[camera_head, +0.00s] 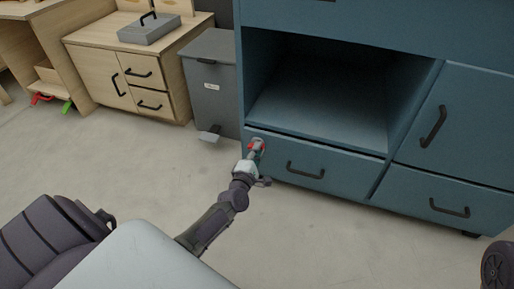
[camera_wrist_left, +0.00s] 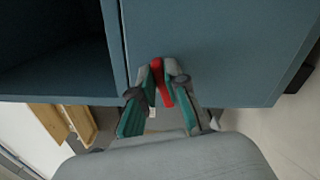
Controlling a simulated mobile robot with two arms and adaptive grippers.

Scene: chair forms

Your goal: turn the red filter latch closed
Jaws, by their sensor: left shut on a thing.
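The red filter latch (camera_head: 258,146) is on the front of the blue cabinet (camera_head: 352,180), near the left end of its lower drawer. It also shows in the left wrist view as a narrow red bar (camera_wrist_left: 162,84) against the blue panel. My left gripper (camera_head: 256,149) reaches the panel there, and its fingers (camera_wrist_left: 164,70) are shut on the latch, one on each side. The fingers hide part of the latch and its mount. My right gripper is not in view.
The blue cabinet has an open compartment (camera_head: 325,100) above the drawer and black handles (camera_head: 306,170). A grey pedal bin (camera_head: 212,85) stands close at its left. A wooden cabinet (camera_head: 140,72) bears a grey box (camera_head: 149,27). The floor in front is clear.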

